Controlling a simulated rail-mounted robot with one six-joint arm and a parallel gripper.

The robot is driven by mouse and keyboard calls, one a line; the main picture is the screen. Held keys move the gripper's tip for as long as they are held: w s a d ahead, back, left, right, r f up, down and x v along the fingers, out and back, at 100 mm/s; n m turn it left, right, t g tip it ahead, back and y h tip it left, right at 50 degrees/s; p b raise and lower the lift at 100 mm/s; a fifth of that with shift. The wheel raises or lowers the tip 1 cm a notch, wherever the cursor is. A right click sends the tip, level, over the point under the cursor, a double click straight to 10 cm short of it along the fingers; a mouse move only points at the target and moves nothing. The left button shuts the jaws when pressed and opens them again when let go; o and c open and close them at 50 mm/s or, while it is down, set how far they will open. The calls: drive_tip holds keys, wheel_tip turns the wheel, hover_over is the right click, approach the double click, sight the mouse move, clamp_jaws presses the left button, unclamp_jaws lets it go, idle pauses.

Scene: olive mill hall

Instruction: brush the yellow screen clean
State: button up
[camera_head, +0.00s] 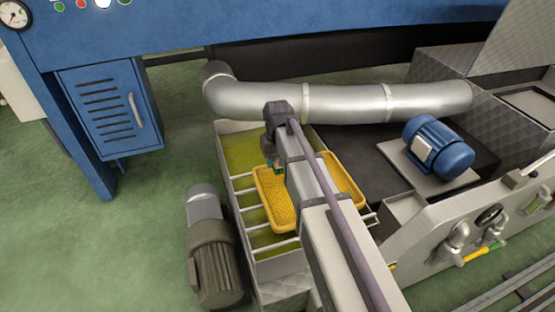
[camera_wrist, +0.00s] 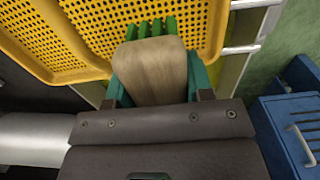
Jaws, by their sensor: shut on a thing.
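The yellow screen (camera_head: 280,205) is a perforated tray with a raised rim, lying over the metal tank. My arm hides its middle in the head view. In the wrist view the screen (camera_wrist: 85,30) fills the upper left, its holes and rim clear. My gripper (camera_head: 274,163) is over the screen's far left part. It is shut on a brush (camera_wrist: 150,68) with a pale wooden back and green bristles. The bristles overlap the screen in the wrist view; I cannot tell whether they touch it. No distinct dirt is discernible on the visible mesh.
The tank (camera_head: 243,185) has cross bars and greenish liquid. A silver pipe (camera_head: 340,103) runs behind it. A grey motor (camera_head: 213,250) stands left, a blue motor (camera_head: 438,148) right. A blue cabinet (camera_head: 108,108) is at the left, with open green floor before it.

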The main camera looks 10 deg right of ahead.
wheel_tip(320, 180, up, 3)
drive_tip(key=p, duration=0.3)
drive_tip(key=shift+r, duration=0.2)
drive_tip(key=shift+f, duration=0.15)
idle(0.3)
